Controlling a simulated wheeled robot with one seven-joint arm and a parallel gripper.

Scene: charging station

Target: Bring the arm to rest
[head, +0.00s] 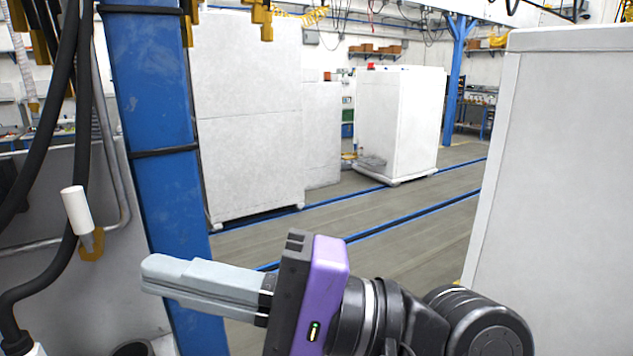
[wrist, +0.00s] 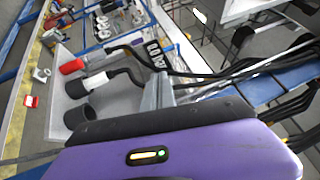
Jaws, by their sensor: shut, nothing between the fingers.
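My gripper (head: 152,274) stretches leftward across the lower middle of the head view, with grey fingers on a black and purple body. The two fingers lie together, shut, with nothing between them. My arm's dark wrist and joint run to the lower right; the rest of the arm is out of view. In the wrist view, the grey fingers (wrist: 158,92) stand above the purple housing. They overlap the blue post in the head view; the gap between them and the post cannot be told.
A blue post (head: 160,130) stands left of centre. A white-handled connector (head: 78,212) and black cables hang at the left. A large white cabinet (head: 555,170) rises close on the right. More white cabinets (head: 250,120) stand behind. Open floor (head: 400,215) lies between them.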

